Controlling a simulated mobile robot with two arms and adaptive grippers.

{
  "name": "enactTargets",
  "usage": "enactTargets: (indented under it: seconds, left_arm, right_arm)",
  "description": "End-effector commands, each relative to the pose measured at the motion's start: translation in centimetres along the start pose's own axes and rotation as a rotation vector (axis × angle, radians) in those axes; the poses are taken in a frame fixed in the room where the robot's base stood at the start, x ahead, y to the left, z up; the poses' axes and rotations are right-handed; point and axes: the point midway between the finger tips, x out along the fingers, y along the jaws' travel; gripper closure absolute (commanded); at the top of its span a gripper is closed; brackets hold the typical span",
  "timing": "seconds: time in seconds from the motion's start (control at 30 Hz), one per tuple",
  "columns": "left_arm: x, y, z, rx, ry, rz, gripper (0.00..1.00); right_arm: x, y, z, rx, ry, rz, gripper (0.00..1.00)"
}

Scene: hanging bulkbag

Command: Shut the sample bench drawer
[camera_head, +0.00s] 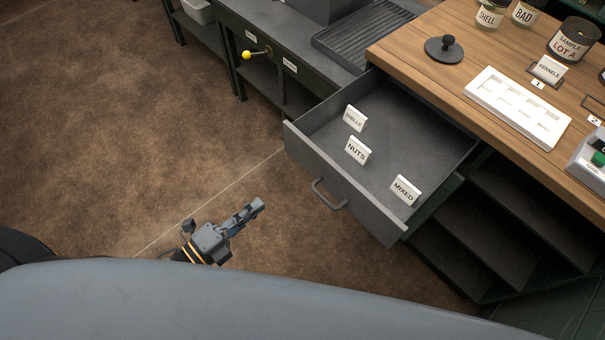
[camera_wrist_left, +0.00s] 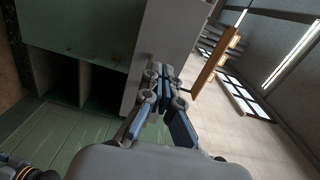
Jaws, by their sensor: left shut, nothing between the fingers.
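The sample bench drawer (camera_head: 345,176) is grey and stands pulled out from under the wooden bench top (camera_head: 425,52). Three small white signs lie inside it: SHELLS (camera_head: 355,118), NUTS (camera_head: 358,150) and MIXED (camera_head: 405,190). A grey bar handle (camera_head: 328,195) is on its front. My left gripper (camera_head: 256,206) is shut and empty, in front of the drawer and left of the handle, apart from it in the head view. In the left wrist view the shut fingers (camera_wrist_left: 162,82) show against a grey panel (camera_wrist_left: 170,45). My right gripper is not in view.
On the bench top are a white tray (camera_head: 517,108), a dark knobbed disc (camera_head: 444,49) and labelled jars (camera_head: 573,40). Open dark shelves (camera_head: 500,215) are below right of the drawer. A lower bench with a yellow-knobbed lever (camera_head: 247,55) stands behind. The brown floor (camera_head: 130,120) at left is clear.

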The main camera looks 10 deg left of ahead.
Motion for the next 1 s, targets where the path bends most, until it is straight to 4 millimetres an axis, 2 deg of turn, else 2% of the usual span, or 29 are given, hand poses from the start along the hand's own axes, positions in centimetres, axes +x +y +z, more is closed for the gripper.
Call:
enactTargets:
  seconds: [0.1,0.27,0.7,0.83,1.0]
  left_arm:
    - [0.4,-1.2,-0.6,0.043,0.028,-0.023,1.0]
    - [2.4,-1.4,-0.6,0.043,0.028,-0.026,1.0]
    - [11.4,-1.6,-0.8,0.039,0.026,-0.025,1.0]
    - [13.0,-1.5,-0.9,0.038,0.026,-0.023,1.0]
    - [14.0,-1.4,-0.9,0.037,0.025,-0.022,1.0]
  right_arm:
    - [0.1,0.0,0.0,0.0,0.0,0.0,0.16]
    - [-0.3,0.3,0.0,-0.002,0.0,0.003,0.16]
    - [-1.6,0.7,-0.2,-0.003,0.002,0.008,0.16]
    - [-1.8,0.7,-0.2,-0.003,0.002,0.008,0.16]
    - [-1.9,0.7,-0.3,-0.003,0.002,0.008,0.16]
